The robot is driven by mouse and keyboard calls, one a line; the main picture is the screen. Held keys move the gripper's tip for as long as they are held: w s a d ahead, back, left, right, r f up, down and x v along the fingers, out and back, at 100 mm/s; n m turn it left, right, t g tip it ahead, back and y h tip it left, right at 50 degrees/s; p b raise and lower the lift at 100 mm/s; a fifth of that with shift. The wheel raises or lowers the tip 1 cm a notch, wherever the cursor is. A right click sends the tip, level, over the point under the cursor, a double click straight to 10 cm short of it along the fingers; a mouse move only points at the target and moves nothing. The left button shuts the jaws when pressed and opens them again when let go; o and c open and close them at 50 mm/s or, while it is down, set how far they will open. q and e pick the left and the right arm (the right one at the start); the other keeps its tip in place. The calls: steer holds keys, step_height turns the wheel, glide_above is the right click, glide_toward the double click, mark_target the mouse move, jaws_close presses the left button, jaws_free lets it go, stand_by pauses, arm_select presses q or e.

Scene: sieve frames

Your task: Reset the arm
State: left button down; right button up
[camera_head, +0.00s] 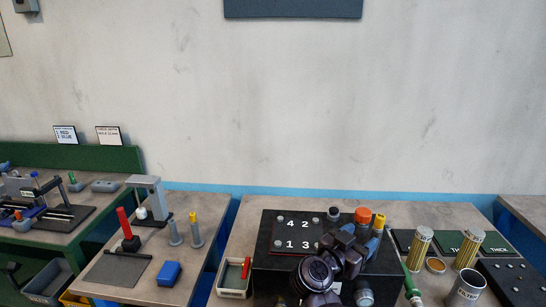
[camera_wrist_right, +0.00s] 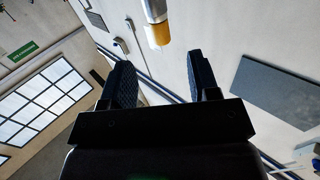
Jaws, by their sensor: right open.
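My right arm and gripper (camera_head: 345,243) show in the head view, over the dark panel in the middle of the bench. In the right wrist view the two dark fingers of the right gripper (camera_wrist_right: 159,65) are spread apart with nothing between them. A grey cylinder with a yellow-orange end (camera_wrist_right: 158,25) shows beyond the fingertips, apart from them. Parts of the panel and the things behind the arm are hidden. My left gripper does not show.
The numbered dark panel (camera_head: 268,240) lies under the arm. A white bin (camera_head: 233,289) stands left of it. A blue block (camera_head: 169,273) lies on the left bench.

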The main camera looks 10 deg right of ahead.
steer(key=w+a+r+n+t+y, duration=0.1)
steer(key=a+r+n+t+y, duration=0.15)
steer(key=a+t+y, duration=0.35)
steer(key=w+a+r+n+t+y, duration=0.15)
steer(key=r+t+y, duration=0.25)
steer(key=t, duration=0.4)
steer(key=s+d+f+n+g+y+b, duration=0.1)
steer(key=s+f+n+g+y, duration=0.15)
steer(key=s+f, duration=0.45)
steer(key=s+d+f+n+g+y, duration=0.1)
steer(key=s+f+n+g+y, duration=0.15)
steer(key=f, duration=0.75)
steer(key=s+d+f+n+g+y+b, duration=0.1)
steer(key=s+d+f+n+g, duration=0.25)
steer(key=f, duration=0.55)
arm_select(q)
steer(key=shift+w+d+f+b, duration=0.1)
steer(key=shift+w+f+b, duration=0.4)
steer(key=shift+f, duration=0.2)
arm_select(e)
steer(key=s+d+f+g, duration=0.2)
steer(key=s+f, duration=0.6)
steer(key=s, duration=0.5)
steer(key=shift+g+h, duration=0.4)
steer(key=shift+g, duration=0.15)
steer(key=shift+n, duration=0.25)
